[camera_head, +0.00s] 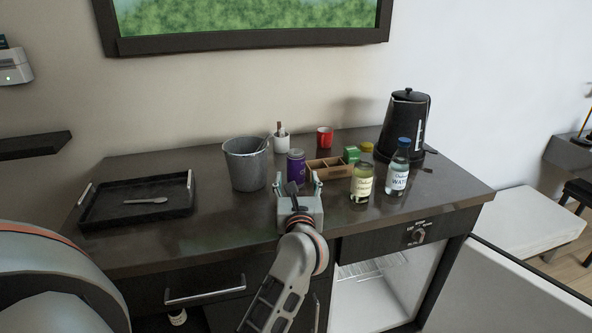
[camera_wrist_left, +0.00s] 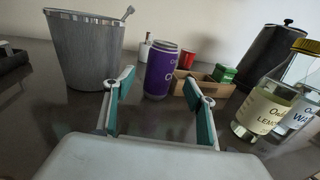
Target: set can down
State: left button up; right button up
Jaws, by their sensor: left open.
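The purple can (camera_head: 296,168) stands upright on the dark vanity top (camera_head: 225,215), right of the grey bucket. It also shows in the left wrist view (camera_wrist_left: 160,72), standing just beyond my fingertips. My left gripper (camera_head: 297,183) is open, its two fingers spread on the near side of the can. In the left wrist view the open gripper (camera_wrist_left: 159,90) has nothing held between its teal pads, and the can shows in the gap between them. My right gripper is not in view.
A grey bucket (camera_head: 246,164) stands left of the can. A wooden box (camera_head: 326,168), a lemon bottle (camera_head: 361,182), a water bottle (camera_head: 398,168) and a black kettle (camera_head: 404,122) stand to the right. A black tray (camera_head: 100,215) with a spoon lies left. The front middle of the top is clear.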

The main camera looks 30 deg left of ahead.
aim_at(296, 172)
pick_arm(q)
jog(key=x, duration=0.4)
jog(key=shift+w+a+f, duration=0.1)
jog(key=shift+w, duration=0.1)
jog(key=c, duration=1.4)
jog(key=shift+c, duration=0.4)
